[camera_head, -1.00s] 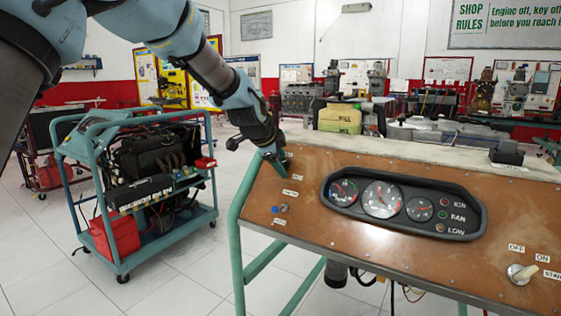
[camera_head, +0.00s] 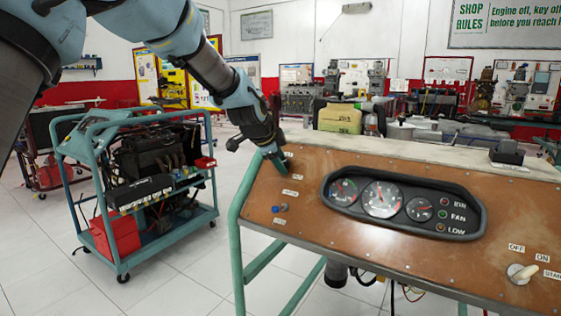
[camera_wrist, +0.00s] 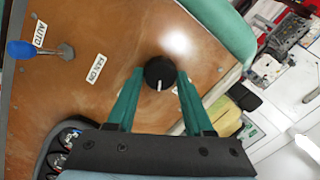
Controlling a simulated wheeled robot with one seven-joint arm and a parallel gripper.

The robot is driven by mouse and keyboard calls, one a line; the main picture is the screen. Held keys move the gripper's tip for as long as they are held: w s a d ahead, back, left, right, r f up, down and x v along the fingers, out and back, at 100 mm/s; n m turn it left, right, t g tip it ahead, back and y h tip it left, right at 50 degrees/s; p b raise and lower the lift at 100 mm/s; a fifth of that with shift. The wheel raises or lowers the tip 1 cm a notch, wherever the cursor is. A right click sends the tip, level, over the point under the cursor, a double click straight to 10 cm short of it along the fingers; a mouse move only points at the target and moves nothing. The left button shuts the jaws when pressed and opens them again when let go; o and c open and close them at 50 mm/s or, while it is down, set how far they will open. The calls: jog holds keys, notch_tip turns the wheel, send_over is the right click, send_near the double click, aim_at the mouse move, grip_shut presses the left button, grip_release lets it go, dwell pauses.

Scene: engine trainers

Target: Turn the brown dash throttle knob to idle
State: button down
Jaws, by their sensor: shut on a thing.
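The throttle knob (camera_wrist: 160,73) is round and black with a white pointer line, mounted on the brown dash panel (camera_wrist: 104,100). In the head view my gripper (camera_head: 279,164) reaches the upper left corner of the brown dash (camera_head: 310,240) and hides the knob.
A blue-tipped toggle switch (camera_wrist: 22,49) with AUTO and FAN ON labels sits beside the knob. The gauge cluster (camera_head: 400,205) and a key switch (camera_head: 520,273) are further right. A teal engine cart (camera_head: 122,262) stands left, with floor between.

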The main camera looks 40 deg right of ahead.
jog(key=n, duration=0.6)
jog(key=shift+w+g, duration=0.15)
jog(key=shift+g, duration=0.15)
jog(key=n, duration=0.5)
jog(key=shift+w+r, duration=0.1)
jog(key=shift+n, duration=0.3)
jog(key=shift+c, duration=1.5)
grip_release()
jog(key=b+v, duration=0.2)
jog(key=v, duration=0.8)
jog(key=shift+a+r, duration=0.25)
jog(key=shift+r, duration=0.1)
jog(key=shift+w, duration=0.15)
